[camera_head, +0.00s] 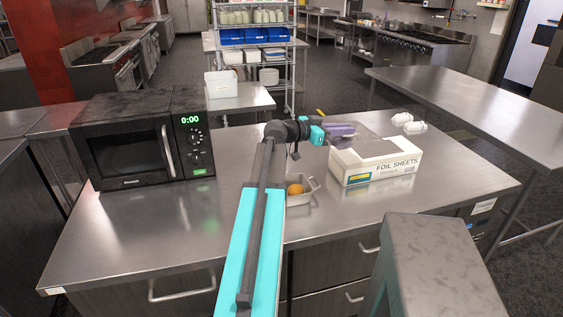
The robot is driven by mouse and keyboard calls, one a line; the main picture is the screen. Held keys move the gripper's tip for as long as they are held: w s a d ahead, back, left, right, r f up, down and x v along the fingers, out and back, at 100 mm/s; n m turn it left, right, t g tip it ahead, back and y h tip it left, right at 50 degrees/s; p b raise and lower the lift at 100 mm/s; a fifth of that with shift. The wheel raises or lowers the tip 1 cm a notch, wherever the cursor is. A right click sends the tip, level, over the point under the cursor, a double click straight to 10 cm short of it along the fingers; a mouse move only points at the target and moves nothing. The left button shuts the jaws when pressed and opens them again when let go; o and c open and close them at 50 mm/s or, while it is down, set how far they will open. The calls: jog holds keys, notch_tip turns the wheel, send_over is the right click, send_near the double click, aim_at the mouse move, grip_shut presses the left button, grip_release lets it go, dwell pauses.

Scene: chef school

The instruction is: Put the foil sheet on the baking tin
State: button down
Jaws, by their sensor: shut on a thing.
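The foil sheet (368,143) looks thin, flat and grey. It is above and behind the white box marked FOIL SHEETS (385,165). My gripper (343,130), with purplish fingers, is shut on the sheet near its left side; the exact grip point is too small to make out. The baking tin (298,199) is a small light rectangular tin on the steel counter, left of the box and nearer to me. A round orange-brown item (295,189) lies in it. My arm hides the tin's left part.
A black microwave (143,142) stands at the left of the counter (150,225). Two small white items (408,123) lie behind the box at the right. A grey block-shaped surface (440,250) rises at the front right. The counter's right end is clear.

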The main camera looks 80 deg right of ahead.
jog(key=w+a+f, duration=0.2)
jog(key=w+f, duration=0.1)
jog(key=w, duration=0.3)
jog(key=w+a+f+m+y, duration=0.1)
jog(key=w+a+f, duration=0.2)
jog(key=w, duration=0.4)
jog(key=w+a+f+b, duration=0.1)
jog(key=w+a+f, duration=0.1)
jog(key=w+f, duration=0.3)
jog(key=shift+w+a+f+g+y, duration=0.2)
jog(key=shift+w+a+g+y, duration=0.15)
jog(key=shift+w, duration=0.85)
jog(key=shift+f, duration=0.15)
jog(key=shift+f, duration=2)
jog(key=shift+f+b, duration=0.75)
jog(key=shift+b, duration=0.1)
jog(key=shift+b, duration=1.3)
jog(key=shift+f+b, duration=0.3)
jog(key=shift+b, duration=0.45)
